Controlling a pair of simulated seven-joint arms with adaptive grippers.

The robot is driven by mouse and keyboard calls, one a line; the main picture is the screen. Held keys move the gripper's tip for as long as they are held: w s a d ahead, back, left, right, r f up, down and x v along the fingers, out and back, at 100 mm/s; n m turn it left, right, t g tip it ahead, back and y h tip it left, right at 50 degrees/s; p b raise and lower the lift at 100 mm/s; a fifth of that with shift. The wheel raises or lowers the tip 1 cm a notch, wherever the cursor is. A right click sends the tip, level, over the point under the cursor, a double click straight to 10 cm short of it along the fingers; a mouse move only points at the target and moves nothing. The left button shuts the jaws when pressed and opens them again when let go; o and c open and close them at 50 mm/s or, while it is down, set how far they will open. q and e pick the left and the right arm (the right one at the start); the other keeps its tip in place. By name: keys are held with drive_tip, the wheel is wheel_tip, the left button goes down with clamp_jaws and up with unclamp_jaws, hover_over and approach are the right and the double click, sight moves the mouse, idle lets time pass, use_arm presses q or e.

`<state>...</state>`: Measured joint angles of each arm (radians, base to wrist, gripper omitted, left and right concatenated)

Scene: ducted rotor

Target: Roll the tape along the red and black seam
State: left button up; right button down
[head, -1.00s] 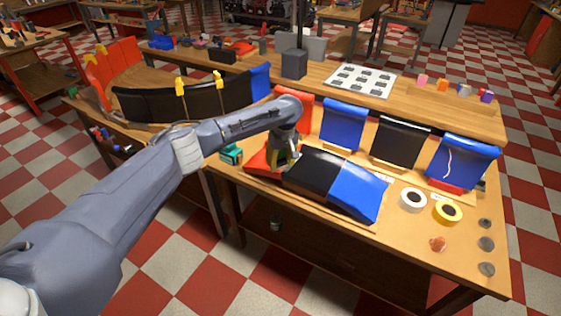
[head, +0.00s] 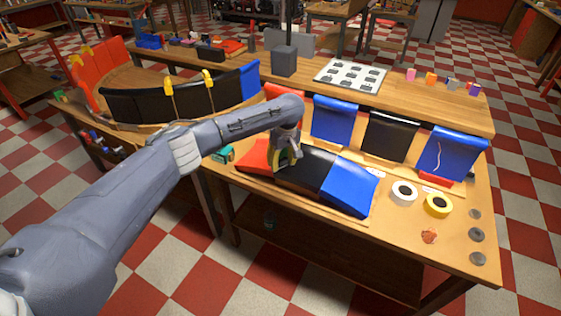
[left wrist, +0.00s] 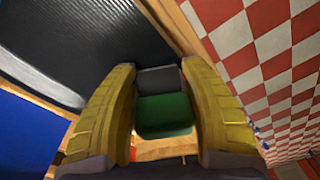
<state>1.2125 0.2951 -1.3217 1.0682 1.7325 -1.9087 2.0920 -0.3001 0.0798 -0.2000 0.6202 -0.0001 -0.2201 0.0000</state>
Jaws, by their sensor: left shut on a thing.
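A padded panel in three parts lies at the bench's front: red (head: 254,155), black (head: 304,170) and blue (head: 348,186). The red and black seam is partly hidden by my left gripper (head: 287,160), which is over the panel's back part near that seam. In the left wrist view its yellow fingers (left wrist: 163,110) are shut on a green and dark grey object (left wrist: 163,116). A dark ribbed surface and a blue one show beyond the fingers. I cannot tell whether the held object touches the panel. My right gripper is out of view.
A white tape roll (head: 404,193) and a yellow tape roll (head: 438,205) lie right of the blue part. A teal object (head: 222,154) is left of the red part. Blue and black panels (head: 389,137) hang behind. Grey discs (head: 476,235) lie at the right edge.

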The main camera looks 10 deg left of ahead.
use_arm(q)
drive_tip(key=shift+w+a+f, duration=0.15)
drive_tip(key=shift+a, duration=0.5)
drive_tip(key=shift+w+a+f, duration=0.15)
drive_tip(key=shift+a, duration=0.45)
drive_tip(key=shift+w+a+f, duration=0.15)
drive_tip(key=shift+a, duration=0.5)
drive_tip(key=shift+r, duration=0.1)
drive_tip(key=shift+w+a+r, duration=0.1)
drive_tip(key=shift+r, duration=0.9)
drive_tip(key=shift+w+a+r, duration=0.15)
drive_tip(key=shift+r, duration=0.8)
drive_tip(key=shift+w+a+r, duration=0.1)
drive_tip(key=shift+r, duration=0.9)
drive_tip(key=shift+w+a+r, duration=0.15)
drive_tip(key=shift+r, duration=1.35)
